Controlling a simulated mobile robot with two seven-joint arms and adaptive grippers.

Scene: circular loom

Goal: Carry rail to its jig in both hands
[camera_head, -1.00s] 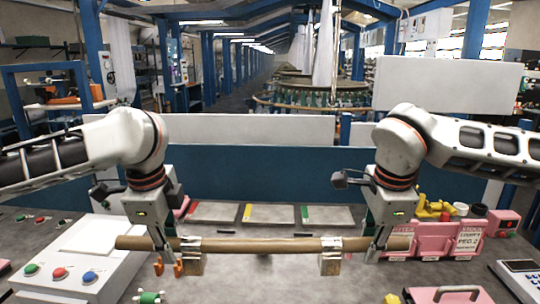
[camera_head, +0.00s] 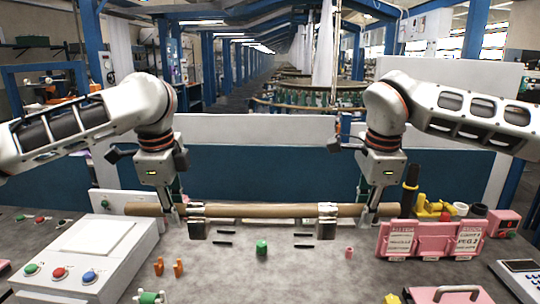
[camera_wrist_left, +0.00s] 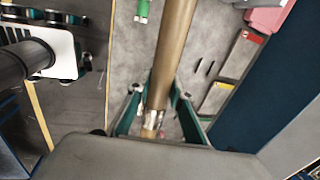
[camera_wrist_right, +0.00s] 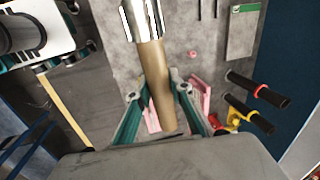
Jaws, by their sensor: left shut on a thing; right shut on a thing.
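The rail (camera_head: 262,210) is a long brown tube, held nearly level across the table in the head view. The rail also runs between the fingers in the left wrist view (camera_wrist_left: 172,45) and the right wrist view (camera_wrist_right: 156,75). I cannot make out a jig for certain.
Pink bins (camera_head: 430,239) stand at right, a white button console (camera_head: 85,255) at left. Orange pegs (camera_head: 178,266) stand in front. A blue panel (camera_head: 270,178) closes the back.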

